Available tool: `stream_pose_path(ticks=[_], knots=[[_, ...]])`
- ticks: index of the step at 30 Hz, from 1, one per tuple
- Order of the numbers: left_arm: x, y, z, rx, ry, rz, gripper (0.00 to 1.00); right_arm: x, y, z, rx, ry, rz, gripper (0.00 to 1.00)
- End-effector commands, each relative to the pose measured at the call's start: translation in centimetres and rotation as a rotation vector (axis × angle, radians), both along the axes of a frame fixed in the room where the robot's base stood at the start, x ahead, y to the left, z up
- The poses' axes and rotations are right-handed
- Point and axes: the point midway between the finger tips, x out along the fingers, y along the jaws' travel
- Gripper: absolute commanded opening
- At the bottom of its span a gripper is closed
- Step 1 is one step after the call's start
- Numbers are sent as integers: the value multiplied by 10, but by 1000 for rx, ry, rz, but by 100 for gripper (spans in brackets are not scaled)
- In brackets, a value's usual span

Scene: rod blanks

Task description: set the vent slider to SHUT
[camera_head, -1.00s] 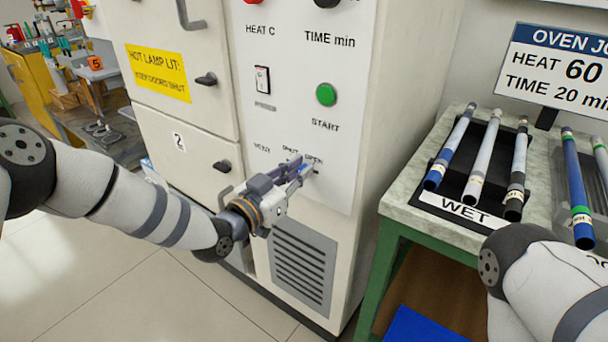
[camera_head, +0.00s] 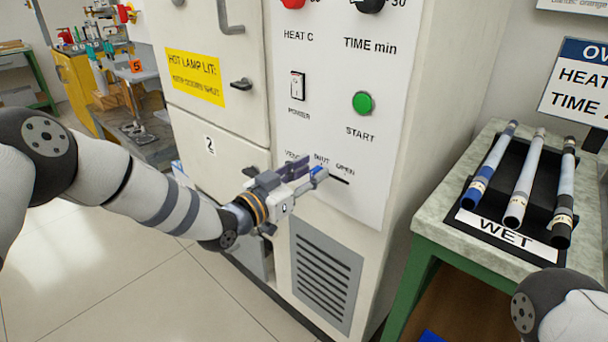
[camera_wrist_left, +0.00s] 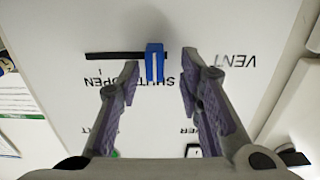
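The vent slider is a blue knob (camera_head: 319,173) on a dark slot in the white oven panel. In the left wrist view the knob (camera_wrist_left: 154,62) stands at the slot's SHUT end, by the upside-down SHUT label. The bare slot (camera_wrist_left: 112,56) runs from it toward OPEN. My left gripper (camera_head: 310,174) is at the panel. In the wrist view its fingers (camera_wrist_left: 159,80) are apart on either side of the knob, with a gap on both sides. My right gripper is out of view.
Above the slider are a green START button (camera_head: 362,103) and a POWER switch (camera_head: 297,86). A vent grille (camera_head: 325,275) is below. To the right, a bench (camera_head: 437,215) holds a WET rack with rods. Part of my right arm shows at lower right.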

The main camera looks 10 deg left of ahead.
Motion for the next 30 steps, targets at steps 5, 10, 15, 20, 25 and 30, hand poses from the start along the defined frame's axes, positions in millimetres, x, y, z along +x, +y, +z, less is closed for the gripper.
stream_pose_path(ticks=[5,10,15,20,25,30], knots=[[-27,21,0,0,3,2,33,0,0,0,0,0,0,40],[-65,49,0,-1,3,4,33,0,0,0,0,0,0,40],[-89,67,0,0,1,3,33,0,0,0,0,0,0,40],[-96,71,0,0,0,3,33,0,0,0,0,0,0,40],[-96,71,0,0,0,3,33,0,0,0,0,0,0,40],[-118,66,-36,18,155,15,33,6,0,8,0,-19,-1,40]])
